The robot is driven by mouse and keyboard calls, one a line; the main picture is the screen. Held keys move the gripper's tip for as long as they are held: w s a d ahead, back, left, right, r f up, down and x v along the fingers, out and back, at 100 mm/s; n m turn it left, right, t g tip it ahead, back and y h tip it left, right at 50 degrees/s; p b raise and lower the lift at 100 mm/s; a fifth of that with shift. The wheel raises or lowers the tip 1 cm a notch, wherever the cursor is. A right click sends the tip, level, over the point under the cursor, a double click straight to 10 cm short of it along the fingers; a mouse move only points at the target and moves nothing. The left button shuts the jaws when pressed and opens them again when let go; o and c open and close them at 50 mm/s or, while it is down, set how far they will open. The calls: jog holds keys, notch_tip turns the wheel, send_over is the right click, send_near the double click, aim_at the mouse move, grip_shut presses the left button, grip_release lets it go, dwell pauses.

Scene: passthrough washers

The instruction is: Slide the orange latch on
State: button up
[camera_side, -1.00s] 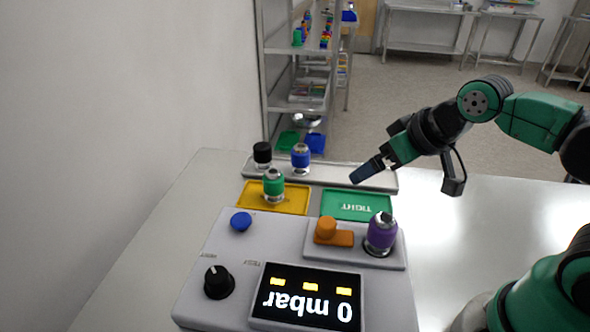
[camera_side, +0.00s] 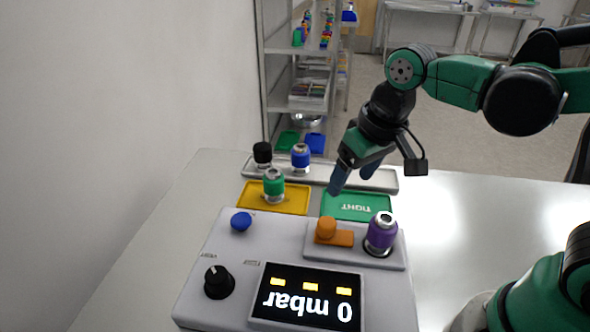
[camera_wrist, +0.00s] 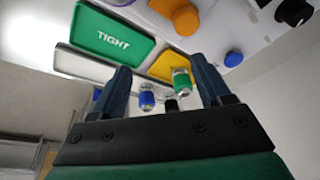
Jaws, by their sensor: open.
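The orange latch (camera_side: 334,233) lies on a raised grey plate on the tester box, with a round knob at its left end. It sits beside a purple fitting (camera_side: 381,234) that stands upright at the plate's right. The latch's orange knob also shows at the top of the wrist view (camera_wrist: 184,19). My gripper (camera_side: 352,184) is open and empty, above and behind the latch, over the back edge of the green tray. In the wrist view my gripper (camera_wrist: 162,88) has its two blue fingers spread apart.
The grey tester box (camera_side: 215,255) carries a blue button (camera_side: 241,221), a black dial (camera_side: 218,282) and a display reading 0 mbar. Behind it lie a yellow tray (camera_side: 290,203) with a green fitting (camera_side: 273,186) and the green TIGHT tray (camera_side: 357,208). Blue (camera_side: 300,158) and black fittings stand on a grey rack.

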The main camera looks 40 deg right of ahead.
aim_at(327, 222)
jog(key=a+g, duration=0.1)
jog(key=a+f+g, duration=0.1)
jog(key=a+g, duration=0.1)
jog(key=a, duration=0.1)
jog(key=shift+w+f+h, duration=0.2)
jog(key=shift+f+h, duration=0.1)
jog(key=shift+f, duration=2.75)
grip_shut()
